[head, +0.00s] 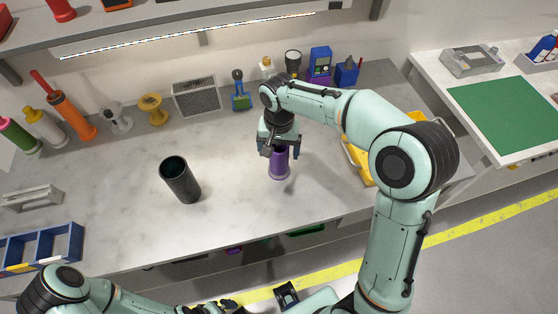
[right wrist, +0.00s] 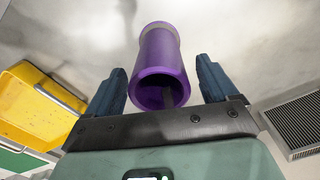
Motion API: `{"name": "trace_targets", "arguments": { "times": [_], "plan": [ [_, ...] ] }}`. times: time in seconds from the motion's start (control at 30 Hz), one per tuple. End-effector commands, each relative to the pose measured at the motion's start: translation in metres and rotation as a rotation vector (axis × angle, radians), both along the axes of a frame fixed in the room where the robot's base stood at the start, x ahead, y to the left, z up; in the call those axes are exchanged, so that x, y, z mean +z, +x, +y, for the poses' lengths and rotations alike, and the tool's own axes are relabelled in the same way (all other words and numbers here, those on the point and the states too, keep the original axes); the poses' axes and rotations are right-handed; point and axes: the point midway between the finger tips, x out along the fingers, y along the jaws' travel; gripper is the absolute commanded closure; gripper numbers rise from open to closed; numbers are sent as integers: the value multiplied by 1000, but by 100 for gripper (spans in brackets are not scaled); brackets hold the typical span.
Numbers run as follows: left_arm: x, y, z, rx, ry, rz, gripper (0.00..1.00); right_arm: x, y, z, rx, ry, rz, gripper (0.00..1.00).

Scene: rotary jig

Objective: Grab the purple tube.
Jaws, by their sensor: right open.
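My right gripper is open. In the right wrist view the hollow purple tube (right wrist: 160,65) shows its open end toward the camera. It lies between the two blue fingers (right wrist: 160,85), with a gap on each side. The gripper hides the tube's upper part in the head view. My left arm lies low along the bottom left, and a dark part at its end, cut by the frame edge, does not show its jaws clearly.
A black open cylinder (head: 180,180) stands on the bench left of the tube. A yellow bin (head: 357,160) sits to the right, partly behind my right arm. A speaker-like grille box (head: 196,97) and several small items line the back. Bench between cylinder and tube is clear.

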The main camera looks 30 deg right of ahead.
Motion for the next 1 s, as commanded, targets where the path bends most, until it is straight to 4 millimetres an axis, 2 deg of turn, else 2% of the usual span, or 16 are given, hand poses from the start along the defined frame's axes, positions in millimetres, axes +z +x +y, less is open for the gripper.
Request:
{"name": "trace_targets", "arguments": {
  "times": [0.1,0.33,0.37,0.53,0.83,1.0],
  "plan": [
    [-1,-1,0,0,0,1,0,-11,-1,0,0,-1,2,14],
    [-1,0,0,0,0,0,0,-11,0,0,0,0,0,14],
    [-1,0,0,0,0,0,0,-11,0,0,0,0,0,20],
    [-1,0,0,0,0,0,0,-11,0,0,0,0,0,75],
    [-1,0,0,0,0,0,0,-9,0,0,0,0,-1,76],
    [1,1,0,0,0,-1,0,2,1,0,0,0,-4,76]
  ]
}}
